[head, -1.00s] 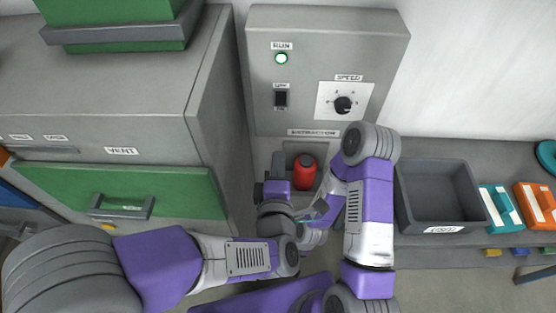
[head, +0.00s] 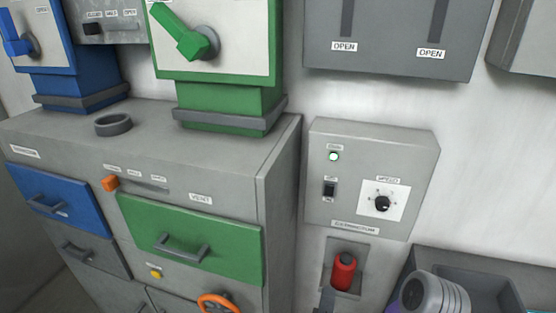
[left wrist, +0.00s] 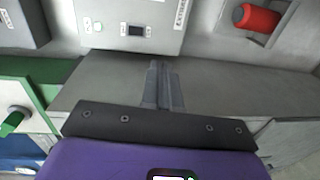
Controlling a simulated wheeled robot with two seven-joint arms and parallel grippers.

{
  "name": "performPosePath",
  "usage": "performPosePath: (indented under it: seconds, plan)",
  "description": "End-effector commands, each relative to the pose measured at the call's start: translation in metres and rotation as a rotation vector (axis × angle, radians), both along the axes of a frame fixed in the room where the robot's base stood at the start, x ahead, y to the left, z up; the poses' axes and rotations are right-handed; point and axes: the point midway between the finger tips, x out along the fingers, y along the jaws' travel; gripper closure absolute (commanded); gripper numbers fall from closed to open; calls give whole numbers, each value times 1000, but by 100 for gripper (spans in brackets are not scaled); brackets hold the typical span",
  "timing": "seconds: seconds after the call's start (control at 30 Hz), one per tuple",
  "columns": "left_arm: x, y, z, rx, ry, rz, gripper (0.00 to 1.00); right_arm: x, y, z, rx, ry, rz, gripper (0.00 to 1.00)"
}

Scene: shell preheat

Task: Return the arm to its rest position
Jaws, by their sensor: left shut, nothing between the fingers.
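My left gripper (left wrist: 163,88) shows in the left wrist view with its two grey fingers together and nothing between them. In the head view only a grey tip of it (head: 327,298) shows at the bottom edge, just left of and below the red handle (head: 343,271) in the wall recess. The red handle also shows at the top right of the left wrist view (left wrist: 257,18), apart from the fingers. A rounded grey and purple link of my arm stands at the bottom right of the head view. My right gripper is not in view.
The extraction box (head: 370,175) has a lit lamp, a switch and a speed knob (head: 382,203). Left stands a grey cabinet (head: 281,190) with a green drawer (head: 190,240), a blue drawer (head: 60,198) and an orange wheel (head: 218,303). A dark bin (head: 480,285) lies at bottom right.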

Motion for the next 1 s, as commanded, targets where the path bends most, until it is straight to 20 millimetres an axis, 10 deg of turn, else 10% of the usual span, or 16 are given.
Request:
performPosePath:
  seconds: [0.37, 0.57, 0.8, 1.0]
  plan:
    - [46, 36, -101, 339, 178, -58, 100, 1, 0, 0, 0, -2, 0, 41]
    - [56, 81, -191, 575, 364, -172, 100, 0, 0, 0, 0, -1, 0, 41]
    - [13, 151, -317, 799, 652, -480, 100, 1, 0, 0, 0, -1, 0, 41]
    - [-52, 187, -380, 830, 797, -767, 100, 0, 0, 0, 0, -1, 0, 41]
